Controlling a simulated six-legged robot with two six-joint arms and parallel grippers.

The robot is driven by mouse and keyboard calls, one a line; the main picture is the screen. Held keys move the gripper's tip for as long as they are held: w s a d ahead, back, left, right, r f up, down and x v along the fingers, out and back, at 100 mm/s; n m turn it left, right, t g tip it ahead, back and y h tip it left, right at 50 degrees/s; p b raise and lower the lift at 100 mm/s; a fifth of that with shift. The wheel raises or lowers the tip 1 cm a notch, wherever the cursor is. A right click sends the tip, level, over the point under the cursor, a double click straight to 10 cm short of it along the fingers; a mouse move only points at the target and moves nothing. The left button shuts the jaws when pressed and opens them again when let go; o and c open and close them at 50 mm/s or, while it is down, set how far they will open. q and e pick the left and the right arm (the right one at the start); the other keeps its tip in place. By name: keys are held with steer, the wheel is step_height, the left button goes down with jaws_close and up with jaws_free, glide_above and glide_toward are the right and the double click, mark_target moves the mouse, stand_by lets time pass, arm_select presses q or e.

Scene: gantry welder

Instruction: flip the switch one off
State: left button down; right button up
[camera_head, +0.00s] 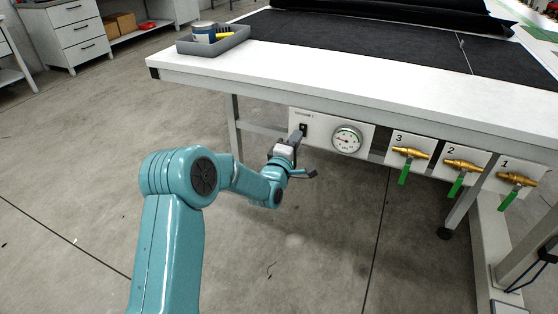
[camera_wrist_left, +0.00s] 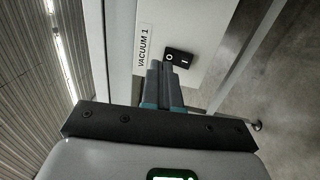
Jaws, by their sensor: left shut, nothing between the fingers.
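The switch (camera_head: 303,128) is a small black rocker on a white panel (camera_head: 321,127) under the front edge of the table. In the left wrist view the switch (camera_wrist_left: 179,58) shows a circle mark and a line mark, beside a label reading VACUUM 1 (camera_wrist_left: 145,48). My left gripper (camera_head: 297,135) is shut and empty, its fingertips just in front of the switch's lower part. In the left wrist view the fingertips (camera_wrist_left: 163,66) lie close beside the switch; I cannot tell whether they touch it. My right gripper is in neither view.
A round gauge (camera_head: 347,139) sits right of the switch on the same panel. Farther right are brass valves with green handles, numbered 3 (camera_head: 408,154), 2 (camera_head: 461,166) and 1 (camera_head: 515,180). A grey tray (camera_head: 214,46) stands on the white tabletop (camera_head: 330,82). The floor below is clear.

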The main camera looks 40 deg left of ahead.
arm_select(q)
steer(key=r+v, duration=0.1)
steer(key=v, duration=0.8)
steer(key=shift+s+r+p, duration=0.3)
steer(key=shift+r, duration=0.15)
steer(key=shift+d, duration=0.1)
